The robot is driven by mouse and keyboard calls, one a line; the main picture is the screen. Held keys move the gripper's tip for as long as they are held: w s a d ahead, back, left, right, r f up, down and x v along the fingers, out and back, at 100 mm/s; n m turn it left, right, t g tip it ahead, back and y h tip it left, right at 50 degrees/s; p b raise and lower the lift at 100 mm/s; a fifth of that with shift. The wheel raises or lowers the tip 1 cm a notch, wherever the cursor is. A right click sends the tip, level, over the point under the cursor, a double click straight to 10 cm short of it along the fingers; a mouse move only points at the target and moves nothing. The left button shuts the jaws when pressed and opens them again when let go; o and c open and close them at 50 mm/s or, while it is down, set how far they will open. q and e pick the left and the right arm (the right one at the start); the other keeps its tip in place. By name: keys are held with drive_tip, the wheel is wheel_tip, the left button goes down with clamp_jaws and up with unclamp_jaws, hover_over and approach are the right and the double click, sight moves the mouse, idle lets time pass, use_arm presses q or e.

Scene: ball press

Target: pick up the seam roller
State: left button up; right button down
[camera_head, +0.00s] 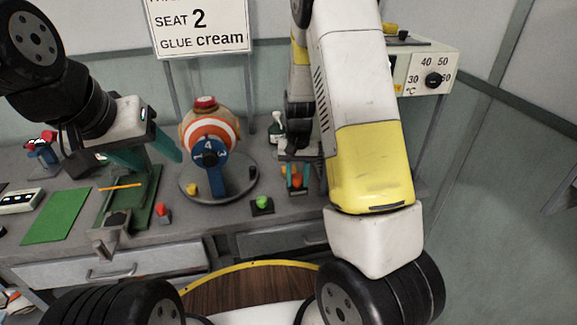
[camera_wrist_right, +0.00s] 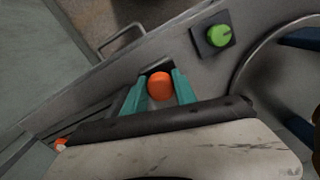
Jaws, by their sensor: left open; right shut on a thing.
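My right gripper (camera_head: 293,170) reaches down over the right part of the bench, partly hidden by my own arm. In the right wrist view its teal fingers (camera_wrist_right: 160,92) are shut on a rounded orange end (camera_wrist_right: 160,86), apparently the seam roller's handle. The orange end also shows in the head view (camera_head: 297,180). The roller's lower part is hidden, so I cannot tell whether it is clear of its dark holder. My left gripper (camera_head: 158,155) is open above the bench at the left, near the green press stand (camera_head: 143,212).
A striped ball (camera_head: 209,128) stands in a blue clamp on a round grey turntable (camera_head: 187,189). A green knob on a dark block (camera_head: 262,205) sits left of my right gripper.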

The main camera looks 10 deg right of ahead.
drive_tip(key=s+a+r, duration=0.1)
drive_tip(key=s+a, duration=0.2)
drive_tip(key=s, duration=1)
drive_tip(key=shift+s+a+r, duration=0.15)
drive_tip(key=shift+s, duration=0.2)
